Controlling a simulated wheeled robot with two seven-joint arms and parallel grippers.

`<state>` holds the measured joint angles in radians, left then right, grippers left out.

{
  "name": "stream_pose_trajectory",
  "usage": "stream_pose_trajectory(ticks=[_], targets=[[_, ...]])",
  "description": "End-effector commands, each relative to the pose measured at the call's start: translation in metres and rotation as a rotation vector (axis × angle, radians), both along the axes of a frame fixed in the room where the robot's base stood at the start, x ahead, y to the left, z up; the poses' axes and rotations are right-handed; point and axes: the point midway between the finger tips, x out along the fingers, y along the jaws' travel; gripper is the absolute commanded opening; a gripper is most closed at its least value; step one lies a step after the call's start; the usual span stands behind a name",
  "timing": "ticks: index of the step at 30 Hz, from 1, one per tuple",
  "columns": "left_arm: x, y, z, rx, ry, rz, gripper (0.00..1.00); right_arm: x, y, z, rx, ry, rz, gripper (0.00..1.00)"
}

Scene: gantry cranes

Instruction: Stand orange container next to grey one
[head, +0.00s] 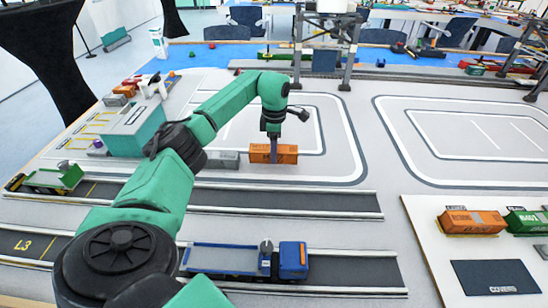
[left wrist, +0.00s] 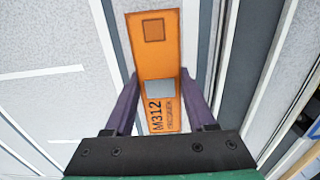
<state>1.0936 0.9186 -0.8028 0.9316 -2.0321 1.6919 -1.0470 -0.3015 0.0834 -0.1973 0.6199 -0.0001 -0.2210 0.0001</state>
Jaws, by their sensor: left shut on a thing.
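An orange container (head: 262,153) stands on or just above the light table, inside the left white-lined loop. My left gripper (head: 274,157) points down over it and is shut on it. In the left wrist view the orange container (left wrist: 153,45), marked M312, sits between the two purple fingers of the gripper (left wrist: 156,85). A small grey container (head: 224,159) lies just left of the orange one, with a narrow gap between them. Whether the orange container touches the table is hard to tell. My right gripper is not in view.
A blue truck (head: 245,260) stands on the near dark road. A green truck (head: 52,180) and a teal-grey building (head: 135,130) are at left. A white board (head: 430,235) at right holds another orange container (head: 472,222) and a green one (head: 527,222). A gantry crane (head: 347,60) stands behind.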

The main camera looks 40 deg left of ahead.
Motion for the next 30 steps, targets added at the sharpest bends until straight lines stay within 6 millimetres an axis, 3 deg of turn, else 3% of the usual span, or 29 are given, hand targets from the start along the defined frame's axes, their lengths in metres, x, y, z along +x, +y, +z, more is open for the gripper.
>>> stream_pose_trajectory(ticks=[4, 13, 14, 16, 25, 30], targets=[[-0.001, -0.001, -0.029, -0.001, 0.003, 0.0, 0.0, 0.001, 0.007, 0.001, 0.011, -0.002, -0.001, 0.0], [0.0, 0.0, -0.034, 0.0, 0.001, 0.0, 0.0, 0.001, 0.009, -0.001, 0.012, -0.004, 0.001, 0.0], [0.0, 0.0, -0.034, 0.0, 0.002, 0.0, 0.6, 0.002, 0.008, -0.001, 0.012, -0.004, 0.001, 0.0], [0.0, 0.0, -0.034, 0.0, 0.002, 0.0, 0.86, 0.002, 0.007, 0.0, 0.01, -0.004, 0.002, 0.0], [0.0, 0.0, -0.033, 0.0, 0.001, 0.0, 0.86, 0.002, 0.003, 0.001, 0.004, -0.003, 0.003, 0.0], [0.001, 0.0, -0.013, 0.001, -0.003, 0.0, 0.86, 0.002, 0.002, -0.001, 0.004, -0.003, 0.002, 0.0]])
